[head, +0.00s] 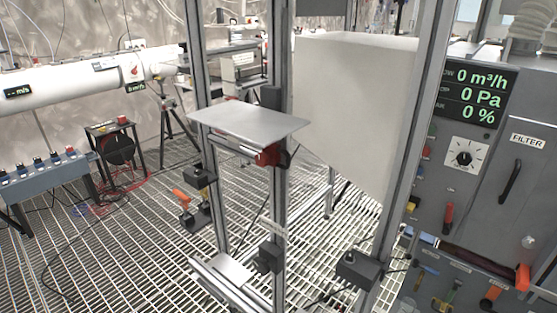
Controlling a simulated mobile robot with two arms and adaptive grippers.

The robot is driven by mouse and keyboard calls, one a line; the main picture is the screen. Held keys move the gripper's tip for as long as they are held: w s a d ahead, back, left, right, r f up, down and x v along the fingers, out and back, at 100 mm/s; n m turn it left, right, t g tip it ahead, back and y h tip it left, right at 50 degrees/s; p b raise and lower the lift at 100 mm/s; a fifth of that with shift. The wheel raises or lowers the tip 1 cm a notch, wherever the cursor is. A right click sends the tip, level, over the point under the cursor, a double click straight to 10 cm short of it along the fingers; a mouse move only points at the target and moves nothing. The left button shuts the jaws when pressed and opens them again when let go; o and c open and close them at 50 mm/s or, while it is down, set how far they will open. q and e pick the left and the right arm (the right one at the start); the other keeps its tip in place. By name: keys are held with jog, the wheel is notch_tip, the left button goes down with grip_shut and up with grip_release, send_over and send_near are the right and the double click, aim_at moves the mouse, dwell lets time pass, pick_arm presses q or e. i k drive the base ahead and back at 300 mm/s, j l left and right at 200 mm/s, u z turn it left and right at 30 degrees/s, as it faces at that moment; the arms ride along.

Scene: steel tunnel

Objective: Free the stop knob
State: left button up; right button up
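A red knob-like part (268,155) shows on the middle metal post, just under the right part of a flat grey plate (248,122). The plate lies roughly level and hides the top of the red part; I cannot tell whether they touch. A smaller red knob (123,120) sits on top of a black stand at the left. No label shows which is the stop knob. Neither of my grippers is in view.
Upright metal posts (382,200) frame the middle. A large pale box (350,100) stands behind them. A grey control cabinet (480,180) with a display is at the right. A blue-grey switch bench (50,180) stands left. Grating floor (130,250) is mostly open at lower left, with cables.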

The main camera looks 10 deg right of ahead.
aim_at(262, 159)
jog(key=z, duration=0.45)
jog(key=i+j+z, duration=0.1)
jog(key=z, duration=0.35)
jog(key=j+z, duration=0.1)
jog(key=z, duration=0.35)
jog(key=j+z, duration=0.1)
jog(key=z, duration=0.35)
jog(key=j+z, duration=0.1)
jog(key=z, duration=0.35)
jog(key=k+j+z, duration=0.1)
jog(key=j+z, duration=0.25)
jog(key=j, duration=0.2)
jog(key=k+j+z, duration=0.2)
jog(key=j+z, duration=0.15)
jog(key=j, duration=0.15)
jog(key=k+j+z, duration=0.55)
jog(key=j+z, duration=0.15)
jog(key=j, duration=0.15)
jog(key=k+j+z, duration=0.35)
jog(key=i, duration=0.05)
